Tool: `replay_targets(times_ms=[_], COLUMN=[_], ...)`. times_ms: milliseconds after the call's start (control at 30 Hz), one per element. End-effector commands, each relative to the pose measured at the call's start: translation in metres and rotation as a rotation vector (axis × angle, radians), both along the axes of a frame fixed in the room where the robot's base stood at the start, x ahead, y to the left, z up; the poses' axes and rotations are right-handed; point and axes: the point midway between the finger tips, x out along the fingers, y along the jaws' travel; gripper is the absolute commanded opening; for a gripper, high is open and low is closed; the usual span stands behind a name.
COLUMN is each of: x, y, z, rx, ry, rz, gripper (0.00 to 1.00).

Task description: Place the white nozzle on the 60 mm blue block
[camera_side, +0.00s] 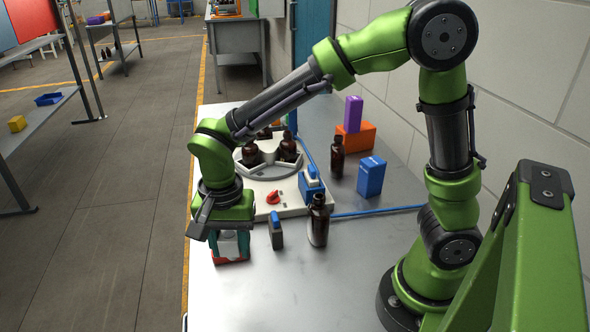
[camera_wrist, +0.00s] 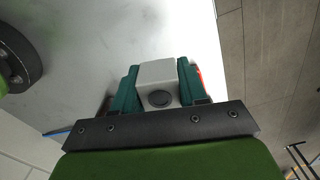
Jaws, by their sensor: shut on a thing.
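The white nozzle (camera_wrist: 158,72) shows in the wrist view as a pale, blocky piece with a dark round opening. My gripper (camera_wrist: 157,90) has its two teal fingers shut on it, one on each side. In the side view my gripper (camera_side: 229,246) points down near the left edge of the table, and the fingers hide most of the nozzle. A red thing (camera_side: 231,260) shows low at the fingertips; I cannot tell whether it touches the nozzle. The blue block (camera_side: 370,177) stands upright on the table to the right, well apart from my gripper.
A white machine (camera_side: 290,203) with brown bottles in its ring stands behind my gripper. Another bottle (camera_side: 337,158) and an orange block (camera_side: 360,137) under a purple one (camera_side: 353,114) stand farther back.

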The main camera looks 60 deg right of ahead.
Motion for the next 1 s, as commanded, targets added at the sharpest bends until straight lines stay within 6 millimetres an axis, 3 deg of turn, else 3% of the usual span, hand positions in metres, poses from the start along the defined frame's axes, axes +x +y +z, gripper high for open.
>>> replay_targets(times_ms=[33,100,267,467,600,700,800,1000], x=[0.01,0.016,0.012,-0.029,-0.078,-0.115,-0.149,-0.19], y=[-0.029,-0.066,-0.153,-0.253,-0.306,-0.332,-0.345,-0.344], z=[0.006,0.014,0.028,0.043,0.05,0.053,0.053,0.048], rx=[0.001,0.001,0.001,0.001,0.002,0.0,0.001,0.001], ry=[-0.004,-0.004,-0.004,-0.004,-0.003,-0.003,-0.002,-0.001], rz=[-0.082,-0.186,-0.426,-0.743,-0.966,-1.11,-1.228,-1.345], gripper=[0.13,0.13,0.13,0.13,0.13,0.13,0.13,0.13])
